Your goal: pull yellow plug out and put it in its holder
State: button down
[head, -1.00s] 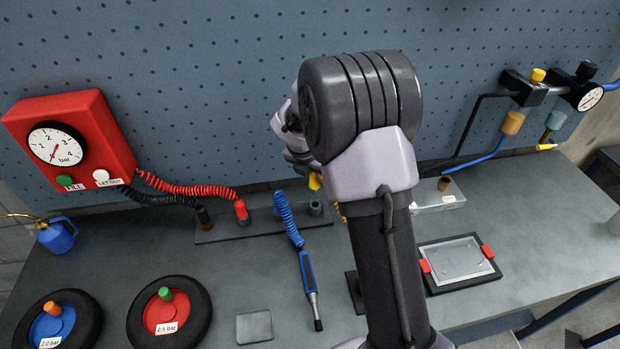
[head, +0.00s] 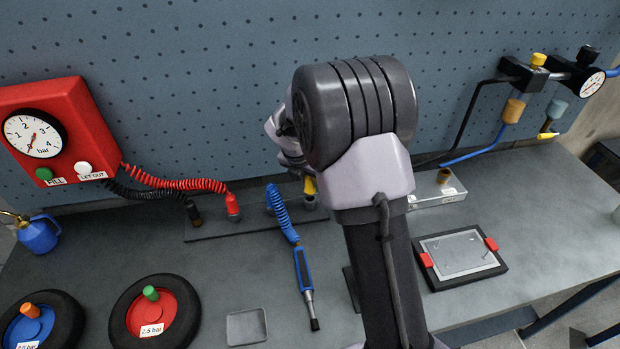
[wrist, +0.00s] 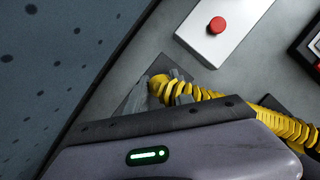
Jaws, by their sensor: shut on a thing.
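The yellow plug (head: 310,186) is upright over a grey holder cup (head: 311,203) at the right end of the dark holder rail (head: 207,234). It meets the cup's top in the head view, but I cannot tell whether it is inside or just above it. In the wrist view my gripper (wrist: 168,90) is shut on the yellow plug (wrist: 158,84). Its yellow coiled cord (wrist: 235,104) runs off to the right. My arm hides most of the gripper in the head view.
The black plug (head: 193,212) and red plug (head: 233,207) stand on the same rail. The blue coil (head: 281,212) is close left of the yellow plug. A blue-handled tool (head: 304,272) lies in front. The pegboard (head: 230,90) rises close behind.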

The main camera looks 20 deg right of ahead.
jog(key=shift+f+b, duration=0.55)
jog(key=shift+f, duration=1.05)
jog(key=c, duration=1)
grip_release()
jog(key=shift+c, duration=0.2)
jog(key=p+v, duration=0.6)
jog(key=v, duration=1.1)
jog(key=shift+r, duration=0.3)
